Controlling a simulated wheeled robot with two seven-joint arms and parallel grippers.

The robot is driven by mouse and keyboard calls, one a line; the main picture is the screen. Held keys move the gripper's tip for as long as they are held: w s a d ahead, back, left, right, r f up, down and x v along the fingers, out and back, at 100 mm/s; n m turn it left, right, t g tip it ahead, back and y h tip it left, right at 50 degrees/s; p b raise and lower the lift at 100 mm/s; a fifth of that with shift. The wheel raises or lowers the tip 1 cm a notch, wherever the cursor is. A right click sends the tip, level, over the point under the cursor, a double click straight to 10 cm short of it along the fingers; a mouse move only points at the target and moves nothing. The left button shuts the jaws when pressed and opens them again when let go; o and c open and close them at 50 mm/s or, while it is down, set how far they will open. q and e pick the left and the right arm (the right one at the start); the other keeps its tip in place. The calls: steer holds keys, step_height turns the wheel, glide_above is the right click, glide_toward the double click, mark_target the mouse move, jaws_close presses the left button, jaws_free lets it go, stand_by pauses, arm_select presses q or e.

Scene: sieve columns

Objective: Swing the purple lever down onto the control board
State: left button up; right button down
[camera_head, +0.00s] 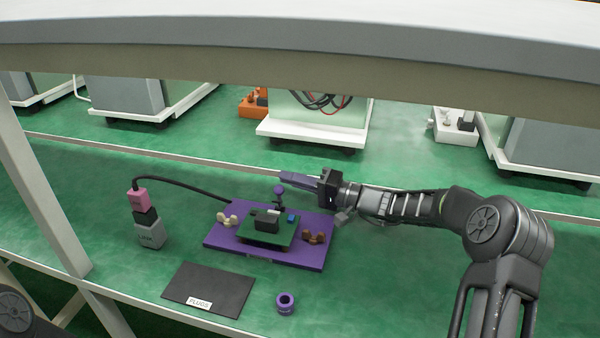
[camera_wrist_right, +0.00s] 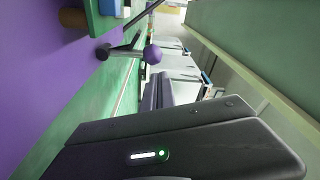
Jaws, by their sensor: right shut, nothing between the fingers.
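The purple lever stands up at the back of the green control board (camera_head: 262,236), its purple ball knob (camera_head: 279,189) at the top. The board sits on a purple base plate (camera_head: 225,239). In the right wrist view the purple knob (camera_wrist_right: 152,54) sits on a dark metal arm, just beyond my fingers. My right gripper (camera_head: 285,177) reaches in from the right, shut and empty, with its fingertips close to the knob. I cannot tell whether they touch it. My left gripper is not in view.
A grey block with a pink plug (camera_head: 139,198) and black cable stands left of the plate. A black "PLUGS" mat (camera_head: 208,289) and a purple ring piece (camera_head: 285,303) lie in front. A shelf edge (camera_head: 300,52) crosses above.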

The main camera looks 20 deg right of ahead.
steer(key=shift+s+a+f, duration=0.25)
steer(key=shift+s, duration=0.35)
